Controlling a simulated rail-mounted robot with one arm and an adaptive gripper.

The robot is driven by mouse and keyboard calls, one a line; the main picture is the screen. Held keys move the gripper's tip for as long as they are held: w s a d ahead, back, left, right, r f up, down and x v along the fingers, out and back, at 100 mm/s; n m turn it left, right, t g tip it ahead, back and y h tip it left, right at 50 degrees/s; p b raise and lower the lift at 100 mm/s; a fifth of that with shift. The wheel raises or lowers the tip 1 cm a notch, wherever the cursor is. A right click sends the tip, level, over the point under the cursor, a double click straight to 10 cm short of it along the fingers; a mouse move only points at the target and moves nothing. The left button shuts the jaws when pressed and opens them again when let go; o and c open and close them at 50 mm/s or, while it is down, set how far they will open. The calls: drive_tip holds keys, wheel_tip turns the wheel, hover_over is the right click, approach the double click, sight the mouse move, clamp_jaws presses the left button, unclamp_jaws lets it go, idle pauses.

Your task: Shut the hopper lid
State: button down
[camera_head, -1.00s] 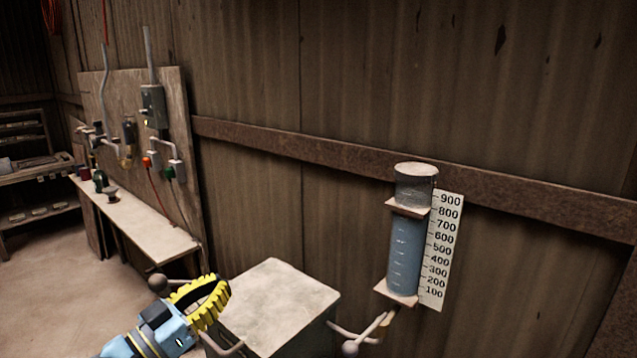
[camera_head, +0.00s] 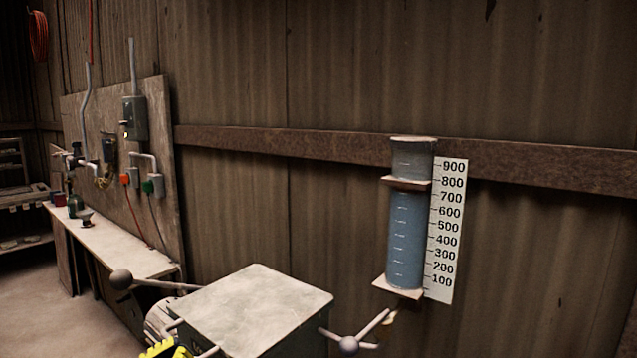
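No hopper lid can be made out for certain. A box-shaped machine body (camera_head: 255,300) with a flat pale top stands at the bottom centre; its lower part is cut off by the frame. A ball-ended handle (camera_head: 121,280) sticks out at its left, and a hub with several bars (camera_head: 349,345) shows at its right.
A tall measuring cylinder (camera_head: 405,240) with bluish contents stands on a wall bracket beside a number scale (camera_head: 446,230). A workbench (camera_head: 115,240) with a board of pipes and switches (camera_head: 125,170) lines the wall at left. The floor at lower left (camera_head: 60,315) is clear.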

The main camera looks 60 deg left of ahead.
drive_tip(key=shift+f+b, duration=0.3)
drive_tip(key=shift+f, duration=0.2)
drive_tip(key=shift+r, duration=0.1)
drive_tip(key=s+d+f+p, duration=0.1)
drive_tip(key=s+d+p, duration=0.1)
drive_tip(key=s, duration=0.7)
drive_tip(key=shift+d+f+p, duration=0.15)
drive_tip(key=shift+d+p, duration=0.2)
drive_tip(key=shift+d, duration=0.25)
idle(0.3)
